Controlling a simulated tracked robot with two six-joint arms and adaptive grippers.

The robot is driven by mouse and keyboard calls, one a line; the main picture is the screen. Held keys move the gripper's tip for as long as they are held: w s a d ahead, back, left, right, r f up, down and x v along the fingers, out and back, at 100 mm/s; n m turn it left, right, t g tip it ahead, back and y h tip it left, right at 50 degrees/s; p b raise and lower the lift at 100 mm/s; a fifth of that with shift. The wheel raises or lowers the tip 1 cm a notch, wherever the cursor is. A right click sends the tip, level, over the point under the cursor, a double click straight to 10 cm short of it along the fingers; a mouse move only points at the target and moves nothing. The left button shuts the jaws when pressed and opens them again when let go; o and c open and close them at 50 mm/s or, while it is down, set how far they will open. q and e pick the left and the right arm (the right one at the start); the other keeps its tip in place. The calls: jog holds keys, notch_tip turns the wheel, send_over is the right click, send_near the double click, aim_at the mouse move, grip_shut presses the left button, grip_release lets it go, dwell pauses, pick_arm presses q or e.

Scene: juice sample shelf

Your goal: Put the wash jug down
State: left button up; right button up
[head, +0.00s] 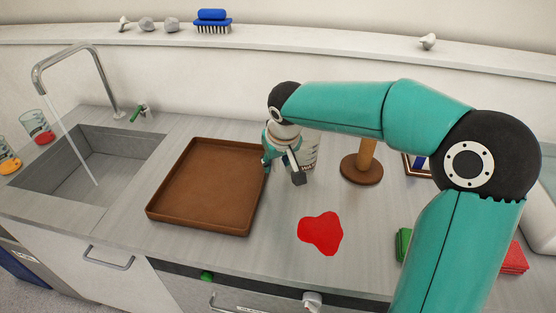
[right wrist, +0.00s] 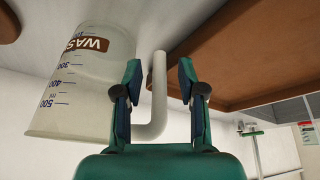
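The wash jug (head: 309,150) is a clear measuring jug with a brown label. It appears upright on the grey counter, just right of the brown tray, partly hidden by my right arm. In the right wrist view the jug (right wrist: 85,85) fills the left side, its base towards the picture's top. Its pale handle (right wrist: 158,100) lies between the fingers of my right gripper (right wrist: 160,80), with a gap on each side. That gripper (head: 283,170) is open around the handle. My left gripper is not in view.
The empty brown tray (head: 208,186) lies left of the jug. A wooden post on a round base (head: 362,170) stands to its right. A red spill (head: 321,233) lies in front. The sink (head: 90,160) and juice beakers (head: 38,130) are at the left; a green sponge (head: 403,243) is at the right.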

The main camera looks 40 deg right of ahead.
jog(key=v, duration=1.2)
jog(key=shift+p, duration=0.3)
jog(key=shift+r, duration=0.2)
